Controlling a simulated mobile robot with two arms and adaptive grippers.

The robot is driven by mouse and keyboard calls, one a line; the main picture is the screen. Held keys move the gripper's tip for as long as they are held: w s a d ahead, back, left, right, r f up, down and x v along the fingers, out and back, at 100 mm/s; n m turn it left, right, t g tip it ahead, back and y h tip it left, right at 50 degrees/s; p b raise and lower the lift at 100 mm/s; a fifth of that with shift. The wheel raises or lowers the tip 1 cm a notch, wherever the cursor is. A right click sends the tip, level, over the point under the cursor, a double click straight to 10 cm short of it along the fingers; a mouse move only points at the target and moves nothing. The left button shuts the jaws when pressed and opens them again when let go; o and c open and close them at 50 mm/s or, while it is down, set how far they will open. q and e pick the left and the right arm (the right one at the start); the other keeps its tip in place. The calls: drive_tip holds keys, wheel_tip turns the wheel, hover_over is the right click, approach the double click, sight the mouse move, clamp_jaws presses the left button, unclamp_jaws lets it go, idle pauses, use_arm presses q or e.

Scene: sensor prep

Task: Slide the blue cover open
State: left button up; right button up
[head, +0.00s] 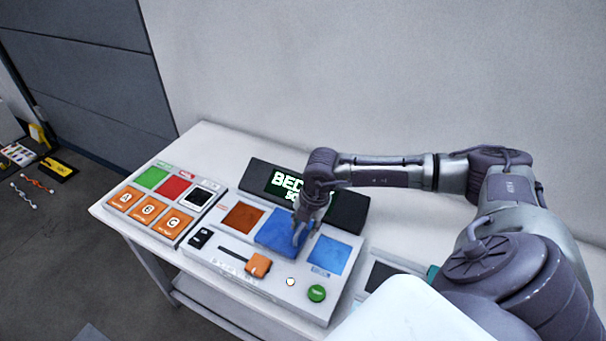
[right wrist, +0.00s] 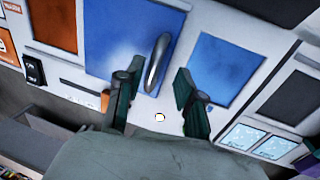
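The blue cover (head: 275,229) is a flat blue panel in the middle of the console, between an orange-brown square on its left and a light blue square on its right. In the right wrist view the cover (right wrist: 115,45) carries an upright silver handle (right wrist: 157,62) near its right edge. My right gripper (head: 302,236) is over the right part of the cover. In the right wrist view its fingers (right wrist: 159,70) are apart, one on each side of the handle; the handle looks nearer the left finger, and I cannot tell whether they touch. My left gripper is not in view.
The console (head: 213,258) also has an orange slider knob (head: 258,265), a green button (head: 316,293), a small white button (head: 290,282) and a black switch (head: 201,237). A dark display (head: 262,179) stands behind. A panel of lettered orange buttons (head: 148,212) lies left.

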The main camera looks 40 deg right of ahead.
drive_tip(key=shift+w+r, duration=0.1)
drive_tip(key=shift+r, duration=0.05)
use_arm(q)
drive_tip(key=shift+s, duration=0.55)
use_arm(e)
wheel_tip(320, 180, up, 12)
drive_tip(key=s, duration=0.2)
drive_tip(key=shift+s+d+f, duration=0.15)
drive_tip(key=shift+d+f, duration=0.05)
drive_tip(key=shift+d, duration=0.25)
